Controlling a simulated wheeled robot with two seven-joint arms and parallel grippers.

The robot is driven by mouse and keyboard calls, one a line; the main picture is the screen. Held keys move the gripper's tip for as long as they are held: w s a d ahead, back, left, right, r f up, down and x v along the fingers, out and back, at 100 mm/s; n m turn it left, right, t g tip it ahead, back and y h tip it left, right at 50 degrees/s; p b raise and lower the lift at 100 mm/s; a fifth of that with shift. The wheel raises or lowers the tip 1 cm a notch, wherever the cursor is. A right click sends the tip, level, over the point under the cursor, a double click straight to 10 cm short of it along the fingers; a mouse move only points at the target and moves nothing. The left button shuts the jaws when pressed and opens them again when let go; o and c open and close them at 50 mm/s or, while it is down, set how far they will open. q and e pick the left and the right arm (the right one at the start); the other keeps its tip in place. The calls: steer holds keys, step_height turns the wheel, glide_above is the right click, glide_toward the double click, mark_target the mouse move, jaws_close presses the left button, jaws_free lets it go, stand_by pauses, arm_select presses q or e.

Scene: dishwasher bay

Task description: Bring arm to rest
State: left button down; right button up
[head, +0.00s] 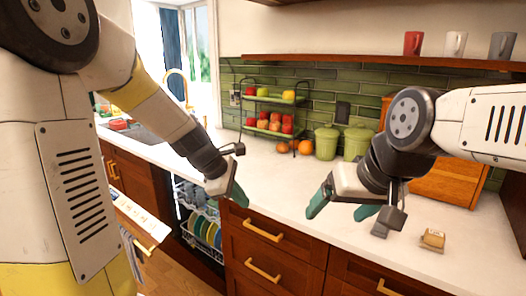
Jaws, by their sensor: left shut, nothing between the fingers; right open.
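My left arm comes in from the left and bends down toward the counter's front edge. Its gripper (241,195) is shut and empty, in front of the counter above the drawers. My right arm comes in from the right. Its gripper (338,212) is open over the counter, its green-tipped fingers apart with nothing between them.
The white counter (290,180) runs across the view. A small tan block (433,238) lies at the right. Two green canisters (357,141) and a fruit rack (270,118) stand at the back. Below left, the dishwasher (203,225) is open with plates. Mugs (455,43) stand on a shelf.

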arm_select(q)
steer(key=s+a+r+m+t+y, duration=0.1)
steer(key=s+a+r+m, duration=0.3)
steer(key=s+m, duration=0.4)
steer(key=s+a+r+m+t+y, duration=0.1)
steer(key=s+a+r+m, duration=0.3)
steer(key=s+m, duration=0.4)
steer(key=s+r+y, duration=0.1)
steer(key=s, duration=0.1)
steer(key=shift+s+a+m, duration=0.15)
steer(key=shift+s+m, duration=0.15)
steer(key=shift+r, duration=0.1)
